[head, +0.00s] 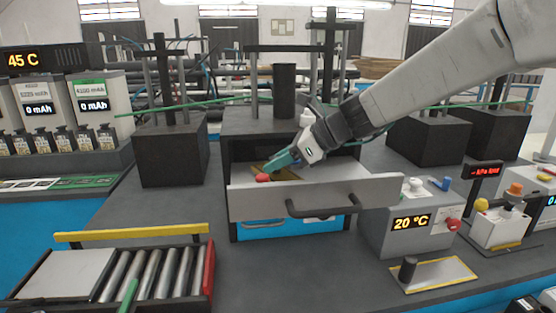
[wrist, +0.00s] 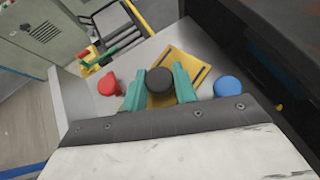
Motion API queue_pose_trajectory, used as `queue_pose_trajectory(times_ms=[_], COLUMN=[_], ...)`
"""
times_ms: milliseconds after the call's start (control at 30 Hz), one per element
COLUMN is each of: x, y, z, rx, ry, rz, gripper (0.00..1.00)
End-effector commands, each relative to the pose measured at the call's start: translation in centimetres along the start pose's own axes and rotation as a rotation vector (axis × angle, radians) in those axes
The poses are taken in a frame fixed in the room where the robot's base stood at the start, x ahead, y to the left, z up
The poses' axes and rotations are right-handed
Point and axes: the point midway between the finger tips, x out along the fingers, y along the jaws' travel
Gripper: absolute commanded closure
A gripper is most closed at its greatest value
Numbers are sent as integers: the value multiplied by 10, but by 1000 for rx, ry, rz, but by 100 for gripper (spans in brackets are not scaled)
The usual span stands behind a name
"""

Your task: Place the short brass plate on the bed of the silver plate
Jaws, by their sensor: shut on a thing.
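My gripper (head: 281,163), with teal fingers, reaches into the open silver drawer (head: 265,203) in the head view. In the wrist view my gripper (wrist: 159,84) is shut on a round black knob (wrist: 159,75), one finger on each side. Under it is a slotted brass plate (wrist: 186,66), which also shows in part in the head view (head: 288,173). I cannot tell whether it touches the pale surface below. A silver plate with a yellow edge (head: 445,272) and a black post lies at the front right. A plain silver plate (head: 65,274) lies beside the rollers at the left.
A red knob (wrist: 109,84) and a blue knob (wrist: 228,87) flank the fingers. The drawer's dark handle (head: 323,207) juts forward. A grey box reading 20 °C (head: 410,223) stands right of the drawer. The roller tray (head: 150,272) stands front left, with clear bench between.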

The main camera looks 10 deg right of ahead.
Motion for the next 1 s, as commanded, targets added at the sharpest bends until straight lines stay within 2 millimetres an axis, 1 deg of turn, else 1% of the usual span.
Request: queue_pose_trajectory(times_ms=[467,500,533,567,867,967,1000], x=[5,5,5,5,4,-6,-12], y=[0,0,0,0,0,-1,-1], z=[-8,-8,-7,-7,-8,-8,-8], rx=[0,0,0,0,0,0,-1], ry=[0,0,0,0,0,-1,0], rz=[0,-1,-1,0,0,-3,-4], gripper=[100,61,52,46,46,46,46])
